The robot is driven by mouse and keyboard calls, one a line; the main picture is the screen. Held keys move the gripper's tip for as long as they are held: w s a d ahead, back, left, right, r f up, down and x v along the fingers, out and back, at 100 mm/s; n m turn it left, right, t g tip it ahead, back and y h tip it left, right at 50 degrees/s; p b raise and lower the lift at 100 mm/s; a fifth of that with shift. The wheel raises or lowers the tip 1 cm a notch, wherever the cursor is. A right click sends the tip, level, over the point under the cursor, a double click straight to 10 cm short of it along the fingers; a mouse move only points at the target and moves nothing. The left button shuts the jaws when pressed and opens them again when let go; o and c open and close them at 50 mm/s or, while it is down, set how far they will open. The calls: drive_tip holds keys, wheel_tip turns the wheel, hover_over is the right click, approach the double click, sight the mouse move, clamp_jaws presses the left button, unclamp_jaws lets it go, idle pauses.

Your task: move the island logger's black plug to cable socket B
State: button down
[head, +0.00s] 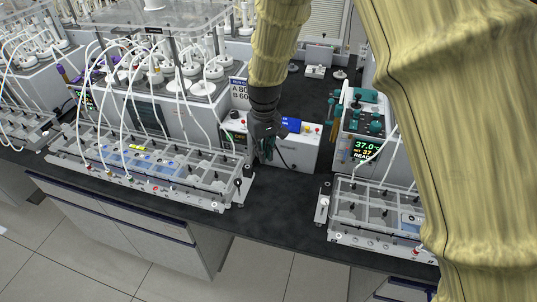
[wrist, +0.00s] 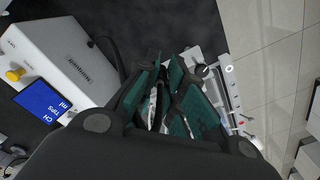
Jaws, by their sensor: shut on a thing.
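The island logger is a white box (head: 303,148) with a blue screen, in the middle of the bench in the head view. In the wrist view its white case (wrist: 62,58) and blue screen (wrist: 42,100) are at the left. My gripper (head: 267,152) hangs at the logger's front left side. In the wrist view my gripper's teal fingers (wrist: 168,88) are closed on the black plug, which they mostly hide. A black cable (wrist: 110,44) runs from beside the logger toward the fingers. I cannot make out cable socket B.
A long clear-topped rack (head: 150,165) stands left of the gripper, and another rack (head: 375,215) stands at the right. A unit with a green display (head: 366,148) stands right of the logger. Dark bench top (head: 285,215) is free in front.

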drive_tip(key=w+a, duration=0.5)
drive_tip(key=shift+w+a+f+p, duration=0.3)
drive_tip(key=shift+a+f+p, duration=0.1)
drive_tip(key=shift+f, duration=0.05)
idle(0.5)
drive_tip(key=shift+s+a+f, duration=0.15)
drive_tip(key=shift+s+a, duration=0.1)
drive_tip(key=shift+a, duration=0.1)
drive_tip(key=shift+f, duration=0.1)
drive_tip(key=shift+s+a+f+b, duration=0.1)
drive_tip(key=shift+f+b, duration=1.35)
drive_tip(key=shift+f, duration=2.15)
drive_tip(key=shift+w+d+r+p, duration=0.25)
drive_tip(key=shift+w+d+p, duration=0.1)
drive_tip(key=shift+d+p, duration=0.1)
idle(0.6)
